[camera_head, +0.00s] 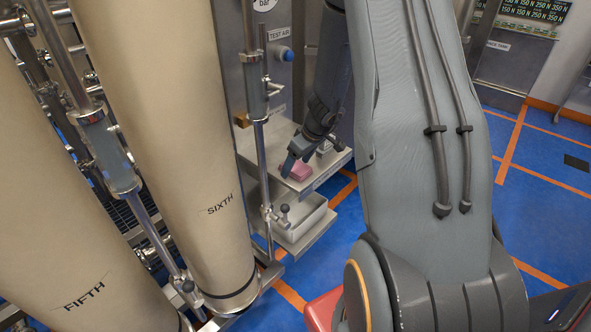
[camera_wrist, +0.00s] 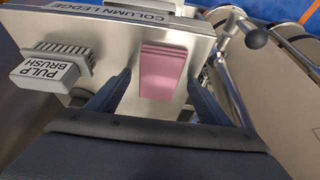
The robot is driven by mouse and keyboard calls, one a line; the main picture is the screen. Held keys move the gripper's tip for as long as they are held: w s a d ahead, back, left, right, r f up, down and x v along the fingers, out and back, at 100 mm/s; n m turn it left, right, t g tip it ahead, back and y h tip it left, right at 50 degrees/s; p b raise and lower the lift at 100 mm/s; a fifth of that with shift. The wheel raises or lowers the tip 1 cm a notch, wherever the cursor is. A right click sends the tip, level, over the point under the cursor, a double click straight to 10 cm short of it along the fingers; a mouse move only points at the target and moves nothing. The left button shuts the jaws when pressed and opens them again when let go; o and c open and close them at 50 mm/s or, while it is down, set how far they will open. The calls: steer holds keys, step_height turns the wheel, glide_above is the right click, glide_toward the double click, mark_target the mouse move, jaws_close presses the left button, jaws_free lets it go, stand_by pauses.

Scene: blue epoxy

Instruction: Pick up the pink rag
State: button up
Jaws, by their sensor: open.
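The pink rag (camera_wrist: 163,72) lies folded on a metal shelf marked COLUMN LEDGE (camera_wrist: 122,28). In the wrist view my gripper (camera_wrist: 156,92) is open and empty, with one dark finger to each side of the rag's near part. I cannot tell how high the fingers are above the shelf. In the head view the rag (camera_head: 299,172) shows as a small pink patch beside my gripper (camera_head: 288,168), which reaches down over the ledge (camera_head: 318,176). My arm hides part of the ledge there.
A grey block marked PULP BRUSH (camera_wrist: 47,71) sits left of the rag in the wrist view. A metal rod with a dark ball knob (camera_wrist: 256,38) stands to the right. Large beige columns (camera_head: 165,120) stand left of the ledge, and a metal tray (camera_head: 297,222) is below it.

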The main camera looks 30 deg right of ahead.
mark_target(297, 167)
steer(key=shift+f, duration=0.1)
stand_by(0.3)
steer(key=c, duration=1.1)
steer(key=shift+r, duration=0.2)
steer(key=shift+r+p, duration=0.3)
step_height(297, 167, up, 9)
steer(key=shift+r+b, duration=0.15)
steer(key=shift+b, duration=0.15)
